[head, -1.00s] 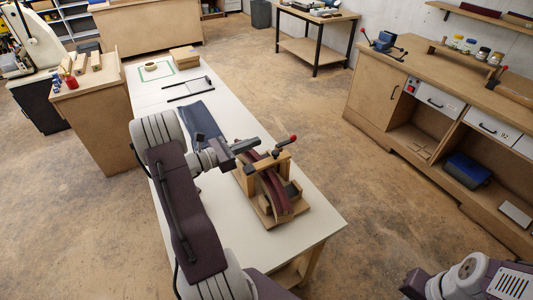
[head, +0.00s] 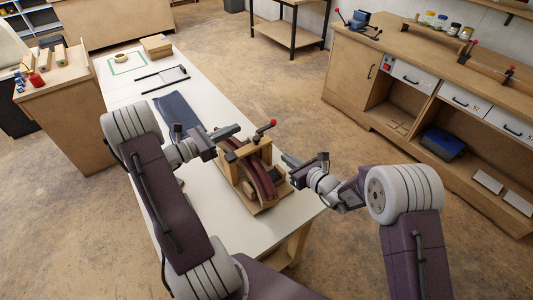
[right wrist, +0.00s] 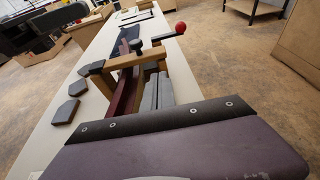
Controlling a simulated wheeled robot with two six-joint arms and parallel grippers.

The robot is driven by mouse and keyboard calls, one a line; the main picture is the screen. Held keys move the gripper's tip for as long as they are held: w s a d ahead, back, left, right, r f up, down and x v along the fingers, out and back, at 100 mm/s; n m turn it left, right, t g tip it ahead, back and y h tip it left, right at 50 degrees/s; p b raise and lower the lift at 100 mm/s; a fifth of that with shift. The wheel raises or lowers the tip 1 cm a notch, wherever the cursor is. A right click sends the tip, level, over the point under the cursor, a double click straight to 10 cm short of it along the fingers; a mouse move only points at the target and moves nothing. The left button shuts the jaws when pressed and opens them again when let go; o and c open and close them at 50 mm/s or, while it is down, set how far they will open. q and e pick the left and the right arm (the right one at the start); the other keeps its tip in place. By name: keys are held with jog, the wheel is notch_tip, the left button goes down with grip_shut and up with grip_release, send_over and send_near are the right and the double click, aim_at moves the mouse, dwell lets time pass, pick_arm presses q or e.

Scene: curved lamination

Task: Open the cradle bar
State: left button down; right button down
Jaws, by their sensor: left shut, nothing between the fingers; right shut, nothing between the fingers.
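The wooden cradle (head: 262,205) stands on the near part of the white table, with a dark red curved lamination (head: 262,178) in it. The wooden cradle bar (head: 238,154) crosses over the lamination; it also shows in the right wrist view (right wrist: 128,61). A lever with a red knob (head: 272,122) rises above the bar, and its knob shows in the right wrist view (right wrist: 180,28). My left gripper (head: 236,130) is shut and empty, beside the bar's left end. My right gripper (head: 288,158) is shut and empty, at the cradle's right side. I cannot tell whether either touches it.
Dark blue cloth (head: 176,112) lies behind the cradle on the white table (head: 150,75). Dark grey blocks (right wrist: 66,110) show left of the lamination in the right wrist view. A workbench (head: 350,70) stands at the right, with open floor (head: 285,95) between it and the table.

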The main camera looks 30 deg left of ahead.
aim_at(249, 146)
pick_arm(q)
jog(key=shift+s+d, duration=0.1)
pick_arm(e)
jog(key=shift+g, duration=0.4)
jog(key=x, duration=0.3)
jog(key=s+x, duration=0.1)
jog(key=x, duration=0.3)
jog(key=s+x, duration=0.1)
jog(key=x, duration=0.2)
jog(key=shift+w+a+f, duration=0.1)
jog(key=shift+a+f, duration=0.3)
jog(key=shift+a, duration=0.25)
jog(key=shift+r, duration=0.85)
pick_arm(q)
jog(key=c, duration=1.2)
grip_release()
jog(key=shift+o, duration=0.2)
